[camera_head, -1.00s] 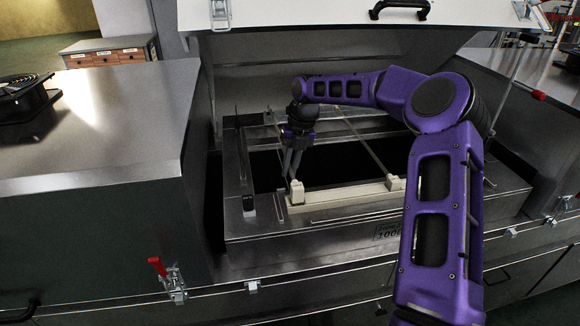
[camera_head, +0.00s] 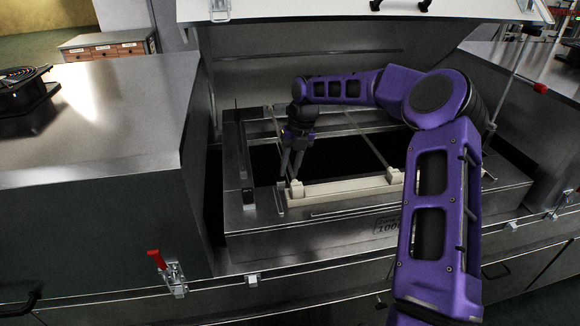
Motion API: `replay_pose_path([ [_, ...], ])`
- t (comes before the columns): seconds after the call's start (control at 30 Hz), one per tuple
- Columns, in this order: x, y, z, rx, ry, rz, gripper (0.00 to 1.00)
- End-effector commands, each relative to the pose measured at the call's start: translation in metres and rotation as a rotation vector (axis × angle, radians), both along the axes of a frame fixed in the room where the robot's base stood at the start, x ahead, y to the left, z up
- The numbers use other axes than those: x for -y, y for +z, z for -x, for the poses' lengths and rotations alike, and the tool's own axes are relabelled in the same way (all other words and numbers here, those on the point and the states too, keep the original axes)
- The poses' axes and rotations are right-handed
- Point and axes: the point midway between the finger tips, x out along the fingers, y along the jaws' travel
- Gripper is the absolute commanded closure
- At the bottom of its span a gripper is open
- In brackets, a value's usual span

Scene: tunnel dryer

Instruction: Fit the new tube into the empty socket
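A cream holder bar (camera_head: 340,190) with a raised socket block at each end lies along the near side of the dryer's metal frame. Its left socket (camera_head: 296,188) is just under my gripper (camera_head: 290,178). The right socket (camera_head: 394,176) stands beside my purple arm. My gripper points down with its fingertips at or just above the left socket; I cannot tell whether they touch it. The fingers look close together, but their gap is too small to judge. I cannot make out a tube between them. A thin rod (camera_head: 368,140) crosses the dark opening behind the bar.
The metal frame (camera_head: 247,215) surrounds a dark opening. A raised lid (camera_head: 300,75) hangs behind my arm. Steel cabinets flank the opening; a black fan unit (camera_head: 25,95) sits on the left one. A red-handled clamp (camera_head: 160,262) is on the front edge.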

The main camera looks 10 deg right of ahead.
Motion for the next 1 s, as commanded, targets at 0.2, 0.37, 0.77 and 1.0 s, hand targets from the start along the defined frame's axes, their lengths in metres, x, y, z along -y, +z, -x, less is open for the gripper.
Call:
replay_pose_path([
  [0.2,0.000,0.000,0.000,0.000,0.000,0.000,0.50],
  [0.37,0.000,0.000,0.000,-0.001,-0.001,0.000,0.50],
  [0.77,0.012,0.061,-0.001,0.004,-0.002,0.001,0.50],
  [1.0,0.021,0.103,0.000,0.002,0.000,0.001,0.50],
])
